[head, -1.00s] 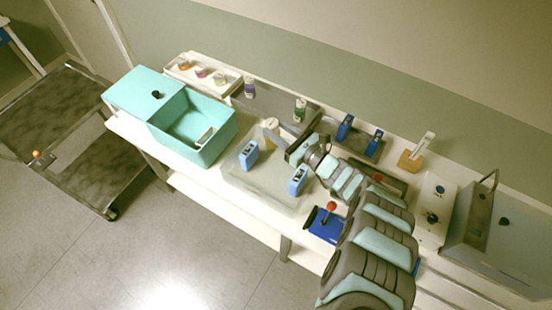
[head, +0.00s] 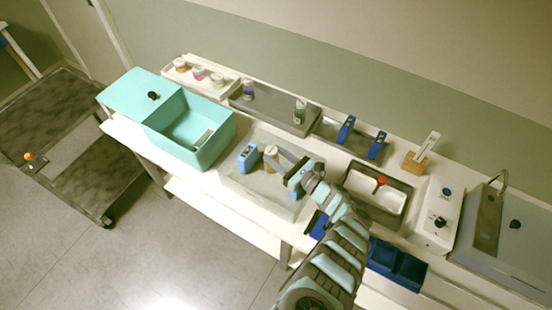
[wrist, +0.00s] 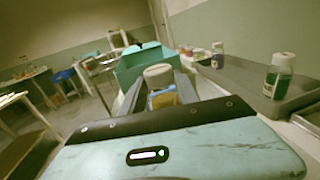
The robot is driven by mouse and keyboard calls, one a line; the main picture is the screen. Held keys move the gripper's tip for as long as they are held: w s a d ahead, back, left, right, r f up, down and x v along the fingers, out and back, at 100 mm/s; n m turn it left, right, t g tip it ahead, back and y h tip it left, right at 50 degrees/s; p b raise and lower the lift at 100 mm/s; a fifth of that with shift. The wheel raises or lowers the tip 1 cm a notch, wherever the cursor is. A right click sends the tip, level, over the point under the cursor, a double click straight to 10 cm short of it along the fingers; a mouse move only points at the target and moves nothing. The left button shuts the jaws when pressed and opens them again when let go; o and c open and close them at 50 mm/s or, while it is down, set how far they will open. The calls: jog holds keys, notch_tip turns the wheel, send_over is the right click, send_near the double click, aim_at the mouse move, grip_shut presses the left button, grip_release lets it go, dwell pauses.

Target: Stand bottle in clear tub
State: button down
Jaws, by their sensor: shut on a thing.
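The bottle (head: 270,157), with a pale cap and amber body, is between the fingers of my gripper (head: 276,157). In the wrist view the bottle (wrist: 159,78) stands about upright between the two grey fingers, cap up. My gripper is shut on it. The clear tub (head: 252,194) is the pale see-through shape at the middle of the bench. The bottle is over or within the tub's far part; I cannot tell whether its base touches the floor. A blue block-like piece (head: 247,157) is at the tub's left, beside the bottle. My wrist hides the tub's right part.
A grey ledge (head: 270,108) behind holds a purple bottle (head: 248,90) and a green bottle (head: 299,112). A teal bin (head: 190,155) is to the left. A white tray (head: 205,87) holds small jars. A grey-rimmed basin (head: 372,200) lies right of my gripper.

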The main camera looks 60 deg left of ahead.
jog(key=shift+f, duration=0.1)
jog(key=shift+w+f+b, duration=0.1)
jog(key=shift+f+b, duration=0.25)
jog(key=shift+b, duration=0.1)
jog(key=shift+f, duration=0.2)
jog(key=c, duration=0.9)
grip_release()
jog(key=shift+r, duration=0.1)
